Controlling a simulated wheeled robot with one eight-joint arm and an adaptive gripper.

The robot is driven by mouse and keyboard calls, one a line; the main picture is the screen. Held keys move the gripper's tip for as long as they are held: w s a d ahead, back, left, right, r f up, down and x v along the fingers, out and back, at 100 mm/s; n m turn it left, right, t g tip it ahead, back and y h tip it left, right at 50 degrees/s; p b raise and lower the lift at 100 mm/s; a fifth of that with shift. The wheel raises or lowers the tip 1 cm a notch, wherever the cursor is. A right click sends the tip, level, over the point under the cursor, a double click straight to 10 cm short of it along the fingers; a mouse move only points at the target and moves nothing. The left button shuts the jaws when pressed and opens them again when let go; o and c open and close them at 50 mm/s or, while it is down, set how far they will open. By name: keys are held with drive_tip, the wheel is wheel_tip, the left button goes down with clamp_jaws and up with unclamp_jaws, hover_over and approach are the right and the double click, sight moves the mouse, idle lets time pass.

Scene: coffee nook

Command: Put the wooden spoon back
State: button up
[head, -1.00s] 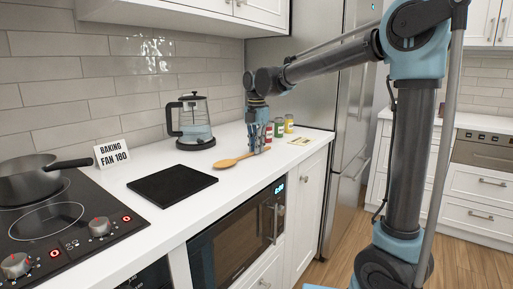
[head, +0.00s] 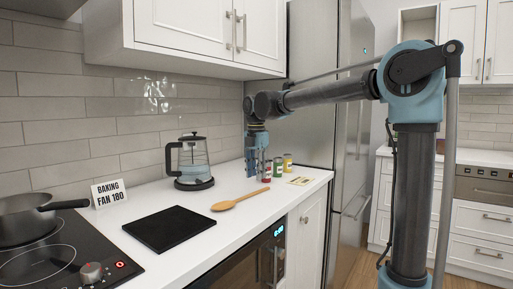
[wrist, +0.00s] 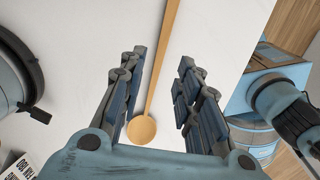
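The wooden spoon (head: 238,201) lies flat on the white counter, its bowl toward the front left and its handle toward the jars. My gripper (head: 259,177) is above the handle, fingers pointing down, with a small gap to the spoon. In the wrist view my gripper (wrist: 165,85) is open and empty. The spoon (wrist: 149,100) shows between its two spread fingers, nearer the left one, with its round bowl near the palm and its handle running off the top edge.
Red, green and yellow-lidded jars (head: 278,168) stand just behind and right of my gripper, with a small card (head: 299,181) beside them. A glass kettle (head: 193,162) stands to the left. A black mat (head: 168,229), sign (head: 109,194) and hob with pan (head: 28,215) lie further left.

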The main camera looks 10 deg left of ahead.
wheel_tip(320, 180, up, 11)
drive_tip(key=s+d+f+m, duration=0.2)
drive_tip(key=d+f+m, duration=0.25)
drive_tip(key=d, duration=0.35)
drive_tip(key=s+d+f+m+t, duration=0.1)
drive_tip(key=d+f+m, duration=0.3)
drive_tip(key=d, duration=0.5)
drive_tip(key=s+d+f+m, duration=0.25)
drive_tip(key=d+m, duration=0.25)
drive_tip(key=d, duration=0.3)
drive_tip(key=s+d+f+m, duration=0.5)
drive_tip(key=f, duration=0.3)
drive_tip(key=s+d+f+m, duration=0.5)
drive_tip(key=d+f+m, duration=0.1)
drive_tip(key=f, duration=0.3)
drive_tip(key=s+d+f+m+t, duration=0.1)
drive_tip(key=s+d+f+m, duration=0.4)
drive_tip(key=f, duration=0.3)
drive_tip(key=shift+s+d+f+m, duration=0.15)
drive_tip(key=shift+s+d+m, duration=0.2)
drive_tip(key=shift+m, duration=0.2)
drive_tip(key=shift+w+a+f, duration=0.1)
drive_tip(key=shift+w+f, duration=0.1)
drive_tip(key=shift+w, duration=0.15)
